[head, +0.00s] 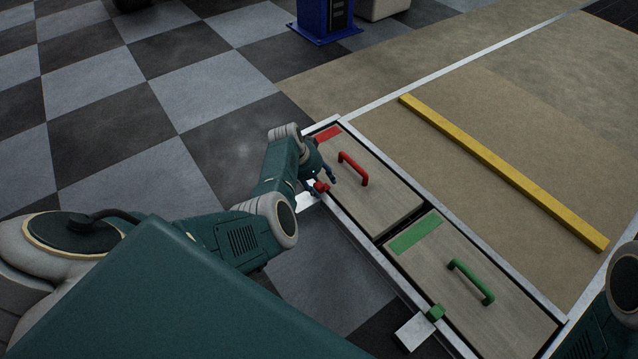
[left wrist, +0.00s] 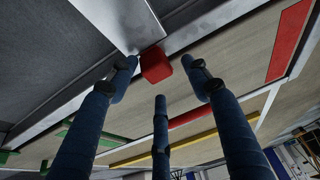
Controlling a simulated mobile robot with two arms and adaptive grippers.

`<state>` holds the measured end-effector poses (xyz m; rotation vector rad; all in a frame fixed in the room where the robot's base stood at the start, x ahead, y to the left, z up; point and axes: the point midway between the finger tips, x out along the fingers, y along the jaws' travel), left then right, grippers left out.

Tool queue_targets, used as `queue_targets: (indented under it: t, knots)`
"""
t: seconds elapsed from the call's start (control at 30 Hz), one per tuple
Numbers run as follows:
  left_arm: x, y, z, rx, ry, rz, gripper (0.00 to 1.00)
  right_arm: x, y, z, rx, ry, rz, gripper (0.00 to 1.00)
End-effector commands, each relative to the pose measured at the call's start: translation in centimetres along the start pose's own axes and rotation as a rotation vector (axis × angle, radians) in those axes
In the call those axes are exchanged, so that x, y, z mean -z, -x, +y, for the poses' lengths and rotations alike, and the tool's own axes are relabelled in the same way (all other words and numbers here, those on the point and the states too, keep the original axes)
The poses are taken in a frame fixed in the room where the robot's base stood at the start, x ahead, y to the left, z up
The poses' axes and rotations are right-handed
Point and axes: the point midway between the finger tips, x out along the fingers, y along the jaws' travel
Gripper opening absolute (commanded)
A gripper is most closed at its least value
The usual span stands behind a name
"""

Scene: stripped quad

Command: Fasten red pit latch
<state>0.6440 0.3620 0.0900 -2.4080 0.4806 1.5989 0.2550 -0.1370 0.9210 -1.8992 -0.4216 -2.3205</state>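The red latch (head: 321,187) is a small red block on the front edge of the pit frame, beside the wooden panel with the red handle (head: 352,168). A pale metal plate (head: 306,201) lies beside the latch. My left gripper (head: 324,180) is at the latch, its fingers partly hidden by my arm in the head view. In the left wrist view its three blue fingers (left wrist: 158,82) are spread, and the red latch (left wrist: 155,65) shows between the two upper fingertips. I cannot tell whether any finger touches it. My right gripper is out of view.
A second wooden panel with a green handle (head: 471,282) and a green latch (head: 435,313) lies nearer. A yellow bar (head: 505,170) lies beyond the panels. A blue stand (head: 324,20) is at the back. The checkered floor (head: 225,85) is open on the left.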

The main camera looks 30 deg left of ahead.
Motion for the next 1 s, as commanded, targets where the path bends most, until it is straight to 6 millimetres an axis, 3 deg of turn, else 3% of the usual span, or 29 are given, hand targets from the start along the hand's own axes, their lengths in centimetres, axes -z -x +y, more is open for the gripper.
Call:
queue_targets:
  t: [0.03,0.23,0.37,0.8,1.0]
  knots:
    - [0.0,0.3,-0.8,0.019,-0.002,0.002,0.44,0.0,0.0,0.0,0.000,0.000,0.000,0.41]
    - [-0.2,0.7,-0.9,0.021,-0.003,-0.003,0.44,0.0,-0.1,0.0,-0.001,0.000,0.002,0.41]
    - [-0.1,2.0,-1.1,0.023,-0.003,-0.001,0.44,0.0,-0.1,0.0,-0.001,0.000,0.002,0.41]
    - [0.1,9.8,-0.2,0.006,-0.003,0.000,0.44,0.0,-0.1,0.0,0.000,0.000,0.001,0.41]
    - [0.2,11.7,0.0,0.001,-0.003,0.000,0.44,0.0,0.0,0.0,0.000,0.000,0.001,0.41]
